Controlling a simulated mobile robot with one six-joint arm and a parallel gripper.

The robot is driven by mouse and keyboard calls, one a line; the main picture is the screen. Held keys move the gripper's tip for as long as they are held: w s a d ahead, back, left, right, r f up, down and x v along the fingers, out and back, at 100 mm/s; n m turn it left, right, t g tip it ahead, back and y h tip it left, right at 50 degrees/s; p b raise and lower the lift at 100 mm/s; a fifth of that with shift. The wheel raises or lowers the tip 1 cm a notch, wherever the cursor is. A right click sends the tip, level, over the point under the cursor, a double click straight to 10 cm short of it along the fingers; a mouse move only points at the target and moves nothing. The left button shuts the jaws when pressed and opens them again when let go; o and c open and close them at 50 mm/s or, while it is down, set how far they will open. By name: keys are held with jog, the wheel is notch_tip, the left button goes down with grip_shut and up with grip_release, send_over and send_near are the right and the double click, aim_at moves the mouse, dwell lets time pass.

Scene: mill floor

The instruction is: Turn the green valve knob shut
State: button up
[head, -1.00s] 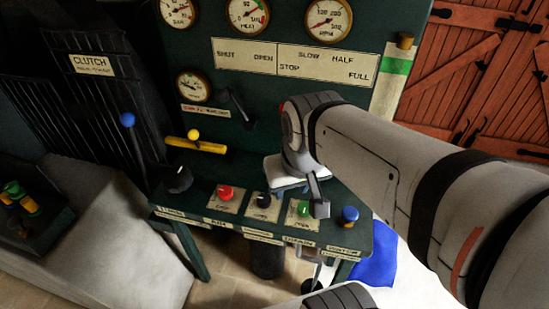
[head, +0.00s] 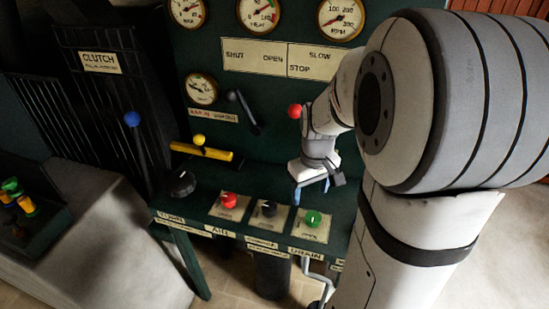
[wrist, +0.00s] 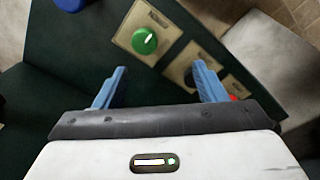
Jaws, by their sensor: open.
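A red knob (head: 229,200) and a black knob (head: 268,208) sit left of the green one. A red ball handle (head: 295,111) stands close to my wrist. A dark lever (head: 243,108) and a yellow handle (head: 202,151) are farther left. A blue knob (wrist: 70,3) shows at the wrist view's edge.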

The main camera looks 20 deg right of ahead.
jog(key=b, duration=0.1)
send_over(313, 216)
jog(key=shift+g, duration=0.3)
notch_tip(313, 216, down, 5)
jog(key=shift+f, duration=0.15)
notch_tip(313, 216, down, 8)
jog(key=shift+r, duration=0.2)
jog(key=shift+c, duration=0.2)
jog(key=c, duration=0.9)
jog(key=shift+c, duration=0.3)
